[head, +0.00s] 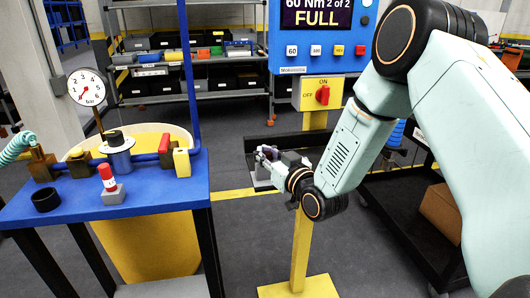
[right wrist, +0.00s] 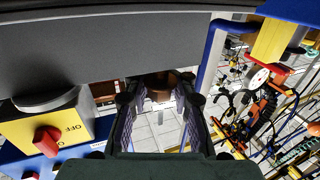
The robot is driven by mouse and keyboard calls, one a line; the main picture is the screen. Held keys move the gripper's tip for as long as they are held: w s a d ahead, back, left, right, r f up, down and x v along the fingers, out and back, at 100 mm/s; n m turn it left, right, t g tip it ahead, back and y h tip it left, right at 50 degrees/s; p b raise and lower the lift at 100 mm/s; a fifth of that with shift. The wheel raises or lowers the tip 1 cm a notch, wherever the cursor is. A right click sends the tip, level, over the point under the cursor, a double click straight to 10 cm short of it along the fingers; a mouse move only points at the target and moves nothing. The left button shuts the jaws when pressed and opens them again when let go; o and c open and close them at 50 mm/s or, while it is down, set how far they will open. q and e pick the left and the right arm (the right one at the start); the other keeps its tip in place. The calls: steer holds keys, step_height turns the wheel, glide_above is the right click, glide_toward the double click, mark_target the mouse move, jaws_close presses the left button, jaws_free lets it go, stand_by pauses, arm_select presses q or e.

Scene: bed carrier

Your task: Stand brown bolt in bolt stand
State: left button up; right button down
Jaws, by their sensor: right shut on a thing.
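My right gripper (head: 266,155) is beyond the blue table's right side, in front of the yellow switch post. In the right wrist view, its two fingers (right wrist: 158,100) close around a brown, round-ended piece, the brown bolt (right wrist: 160,80), at the fingertips. The bolt's lower part is hidden, and in the head view I cannot make the bolt out. A small grey block (head: 262,174) shows just below the gripper; it may be the bolt stand, but I cannot tell whether the bolt touches it. My left gripper is not in view.
The blue table (head: 160,190) at left carries a black ring (head: 46,200), a red-and-white marker on a grey block (head: 112,194) and pipe fittings. A red switch on a yellow box (head: 322,94) stands behind the gripper. A dark cart (head: 400,215) is at right.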

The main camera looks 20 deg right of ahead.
steer(key=shift+f+b, duration=0.55)
steer(key=shift+f, duration=0.25)
steer(key=c, duration=1)
jaws_free()
steer(key=shift+r, duration=0.1)
steer(key=s, duration=0.4)
steer(key=s+d, duration=0.1)
steer(key=s, duration=0.7)
steer(key=shift+d, duration=0.15)
